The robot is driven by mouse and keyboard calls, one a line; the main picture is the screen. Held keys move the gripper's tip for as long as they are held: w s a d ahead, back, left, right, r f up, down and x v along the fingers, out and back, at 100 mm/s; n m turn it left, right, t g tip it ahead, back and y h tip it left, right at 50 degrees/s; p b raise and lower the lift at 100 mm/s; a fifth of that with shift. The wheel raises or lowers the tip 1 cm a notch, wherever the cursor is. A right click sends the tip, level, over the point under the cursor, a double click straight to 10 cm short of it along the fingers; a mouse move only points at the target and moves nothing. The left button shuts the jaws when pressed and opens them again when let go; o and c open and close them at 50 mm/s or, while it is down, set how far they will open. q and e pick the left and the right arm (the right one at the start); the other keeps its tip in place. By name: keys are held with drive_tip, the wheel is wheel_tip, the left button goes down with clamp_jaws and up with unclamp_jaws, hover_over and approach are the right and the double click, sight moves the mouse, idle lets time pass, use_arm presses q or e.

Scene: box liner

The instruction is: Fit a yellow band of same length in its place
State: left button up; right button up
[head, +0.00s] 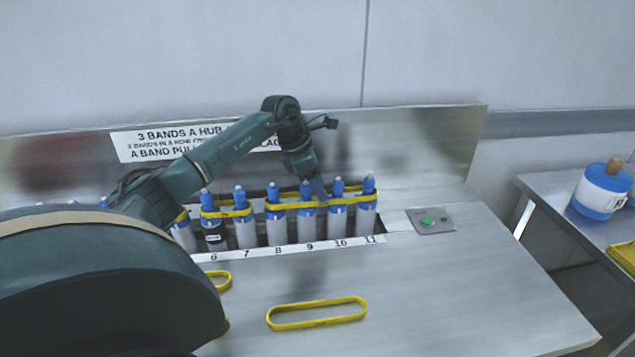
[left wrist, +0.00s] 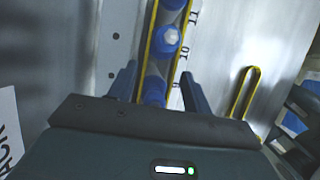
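A row of blue-and-white posts (head: 277,228) stands in a slot, with numbers 6 to 11 readable in front. A yellow band (head: 340,201) loops around the posts from about 8 to 11. A shorter yellow band (head: 227,213) is around the posts near 6 and 7. A long loose yellow band (head: 318,324) lies flat on the table in front. My left gripper (head: 318,188) is over the posts near 9 and 10. In the left wrist view its open fingers (left wrist: 158,88) straddle the row and the fitted band (left wrist: 147,42). My right gripper is out of view.
Another loose yellow band (head: 223,287) lies partly hidden behind my arm. A panel with a green button (head: 427,222) is right of the posts. A sign (head: 150,142) is on the backboard. A side table at right holds a blue-and-white cylinder (head: 600,190).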

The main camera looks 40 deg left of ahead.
use_arm(q)
drive_tip(key=o, duration=0.3)
drive_tip(key=v, duration=1.3)
drive_tip(key=shift+r, duration=0.15)
